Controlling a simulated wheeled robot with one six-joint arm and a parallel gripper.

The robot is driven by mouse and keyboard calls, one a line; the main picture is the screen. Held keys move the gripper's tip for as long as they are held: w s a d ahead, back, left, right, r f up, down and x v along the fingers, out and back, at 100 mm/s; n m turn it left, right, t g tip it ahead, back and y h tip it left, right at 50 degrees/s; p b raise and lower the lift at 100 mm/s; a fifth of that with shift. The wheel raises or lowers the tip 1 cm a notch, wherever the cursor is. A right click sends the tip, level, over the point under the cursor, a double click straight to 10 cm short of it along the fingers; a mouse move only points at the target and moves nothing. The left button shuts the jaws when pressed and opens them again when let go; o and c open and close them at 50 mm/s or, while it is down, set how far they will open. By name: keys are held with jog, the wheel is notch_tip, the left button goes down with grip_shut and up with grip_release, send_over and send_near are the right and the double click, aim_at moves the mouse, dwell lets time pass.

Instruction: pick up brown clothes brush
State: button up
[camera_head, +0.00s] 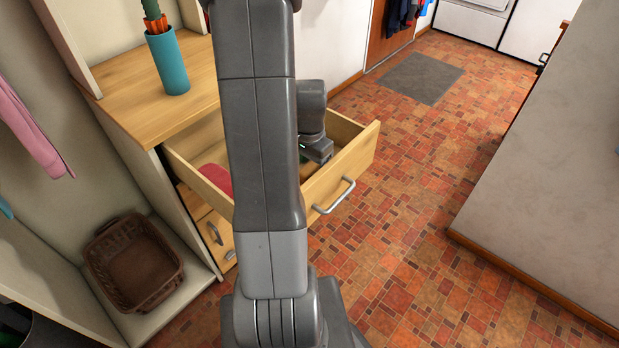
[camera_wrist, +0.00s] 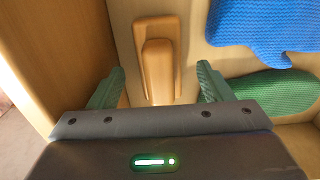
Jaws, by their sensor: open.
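The brown clothes brush (camera_wrist: 157,30) lies in the open drawer, close to a wooden wall, in the wrist view. It is a tan wooden block with a raised, narrower handle part. My gripper (camera_wrist: 161,68) is open, with one green finger on each side of the brush's near end. A gap shows on both sides, and the height above it is hard to tell. In the head view my gripper (camera_head: 317,150) is down inside the drawer (camera_head: 345,172), and the brush is hidden there.
A blue knitted item (camera_wrist: 265,28) and a green one (camera_wrist: 275,90) lie right of the brush. A red item (camera_head: 216,178) lies at the drawer's left. A blue vase (camera_head: 168,62) stands on the cabinet top. A brown basket (camera_head: 133,262) sits below. Tiled floor right is clear.

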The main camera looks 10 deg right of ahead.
aim_at(310, 167)
jog(key=shift+f, duration=1.3)
jog(key=c, duration=1.2)
notch_tip(310, 167, up, 10)
jog(key=shift+r+p, duration=0.1)
jog(key=shift+p, duration=0.35)
